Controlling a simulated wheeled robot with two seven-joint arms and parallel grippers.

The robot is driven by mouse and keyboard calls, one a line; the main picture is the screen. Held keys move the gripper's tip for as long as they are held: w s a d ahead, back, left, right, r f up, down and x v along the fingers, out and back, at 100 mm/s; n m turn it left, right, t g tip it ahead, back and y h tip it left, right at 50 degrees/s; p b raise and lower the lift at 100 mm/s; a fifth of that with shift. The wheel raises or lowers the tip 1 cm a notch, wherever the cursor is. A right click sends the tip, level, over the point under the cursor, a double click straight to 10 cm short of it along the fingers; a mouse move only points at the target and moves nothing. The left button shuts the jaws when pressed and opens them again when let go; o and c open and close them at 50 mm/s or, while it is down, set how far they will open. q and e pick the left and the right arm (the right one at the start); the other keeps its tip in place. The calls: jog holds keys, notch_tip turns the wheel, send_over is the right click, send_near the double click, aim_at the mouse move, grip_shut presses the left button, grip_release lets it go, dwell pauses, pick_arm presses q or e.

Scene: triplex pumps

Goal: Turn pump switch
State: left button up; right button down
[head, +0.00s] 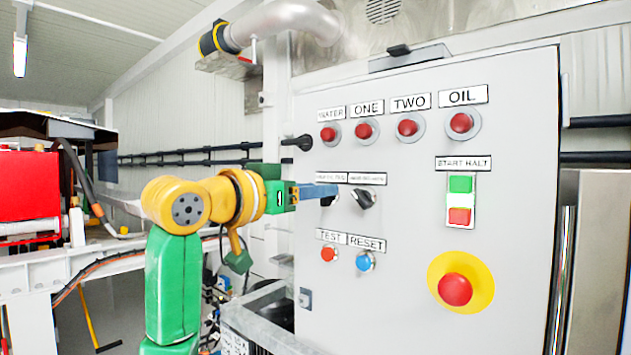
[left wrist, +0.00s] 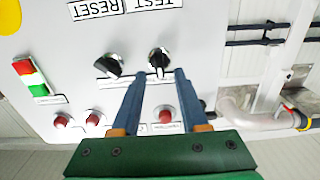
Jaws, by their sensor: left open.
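Two black rotary switches sit in the middle row of the grey control panel (head: 400,265). The left switch (head: 327,201) is partly hidden by my left gripper (head: 334,189); the right switch (head: 364,198) is clear, its handle slanted. My left gripper's blue fingers are open and reach the panel at the left switch. In the left wrist view, which shows the panel upside down, that switch (left wrist: 159,58) lies just beyond and between the fingertips (left wrist: 160,74). The other switch (left wrist: 113,65) is outside the fingers. I cannot tell whether the fingers touch the switch. My right gripper is not in view.
Red buttons (head: 408,127) line the row above; a red test button (head: 328,254) and blue reset button (head: 365,262) sit below. A green and red start/halt switch (head: 460,200) and a red emergency button (head: 455,289) are right. A black door handle (head: 298,142) projects at the panel's left edge.

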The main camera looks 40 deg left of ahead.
pick_arm(q)
jog(key=shift+w+f, duration=0.15)
jog(key=shift+w, duration=0.4)
jog(key=shift+s, duration=0.3)
grip_shut()
jog(key=m+p, duration=0.1)
jog(key=m, duration=0.1)
jog(key=m+p, duration=0.1)
jog(key=m, duration=0.2)
jog(key=m+p, duration=0.1)
jog(key=m, duration=0.2)
jog(key=shift+d, duration=0.35)
jog(key=shift+m+p, duration=0.3)
jog(key=shift+m, duration=0.2)
grip_release()
jog(key=shift+f, duration=0.1)
